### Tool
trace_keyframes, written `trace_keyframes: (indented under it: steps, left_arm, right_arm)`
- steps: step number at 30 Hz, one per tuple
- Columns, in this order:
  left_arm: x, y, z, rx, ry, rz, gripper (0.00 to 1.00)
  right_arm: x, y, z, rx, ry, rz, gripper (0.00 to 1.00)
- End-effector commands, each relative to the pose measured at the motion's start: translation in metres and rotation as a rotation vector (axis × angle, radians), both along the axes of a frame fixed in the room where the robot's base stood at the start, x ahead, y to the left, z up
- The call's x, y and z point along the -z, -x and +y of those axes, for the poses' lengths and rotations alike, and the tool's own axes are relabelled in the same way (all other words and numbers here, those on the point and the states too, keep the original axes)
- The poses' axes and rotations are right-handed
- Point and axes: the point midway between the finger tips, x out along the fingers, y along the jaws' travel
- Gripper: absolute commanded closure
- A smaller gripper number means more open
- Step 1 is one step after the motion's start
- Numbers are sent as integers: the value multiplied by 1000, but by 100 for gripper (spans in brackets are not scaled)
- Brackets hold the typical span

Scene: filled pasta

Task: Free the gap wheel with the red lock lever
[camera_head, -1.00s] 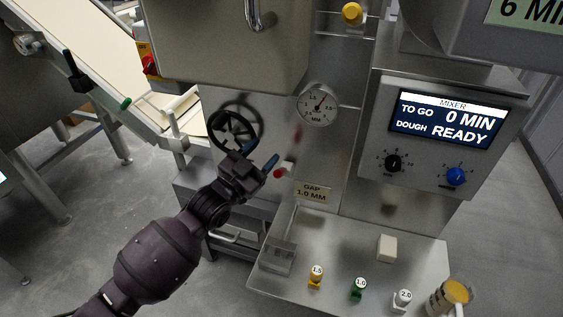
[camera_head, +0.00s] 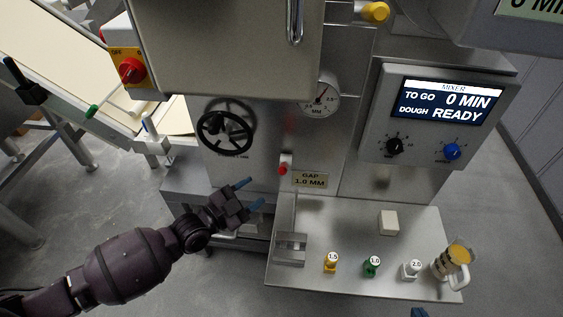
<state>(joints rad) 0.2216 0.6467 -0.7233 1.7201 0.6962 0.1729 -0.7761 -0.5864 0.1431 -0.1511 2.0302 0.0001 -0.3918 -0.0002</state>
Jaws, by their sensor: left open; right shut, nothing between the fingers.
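The gap wheel (camera_head: 226,127) is a black spoked handwheel on the steel front, left of centre. The red lock lever (camera_head: 283,169) is a small red-ended piece to its lower right, just left of the "GAP 1.0 MM" label (camera_head: 310,180). My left gripper (camera_head: 251,194) is open, with two blue fingertips apart and nothing between them. It is below the wheel and to the lower left of the lever, apart from both in the picture. Only a blue tip of my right gripper (camera_head: 418,313) shows at the bottom edge; it is shut and empty.
A round gauge (camera_head: 321,94) sits above the label. The steel shelf (camera_head: 340,220) holds yellow, green and white numbered pegs, a pale block (camera_head: 389,222) and a jug (camera_head: 452,262). The mixer panel (camera_head: 440,120) is at right. A conveyor with a red switch (camera_head: 131,70) is at left.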

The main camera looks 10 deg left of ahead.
Motion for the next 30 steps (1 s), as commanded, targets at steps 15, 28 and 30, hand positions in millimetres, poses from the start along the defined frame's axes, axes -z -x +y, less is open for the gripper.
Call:
trace_keyframes:
  steps: [15, 28, 30]
  left_arm:
    - [-3, -27, -20, -9, -68, -87, 49]
    - [-3, -76, -62, -10, -68, -85, 49]
    - [-3, -80, -65, -10, -68, -84, 49]
  right_arm:
    - [2, -1, -3, -5, 7, -2, 100]
    - [6, -2, -1, -6, 5, -1, 100]
    - [6, -2, 0, -6, 5, -1, 100]
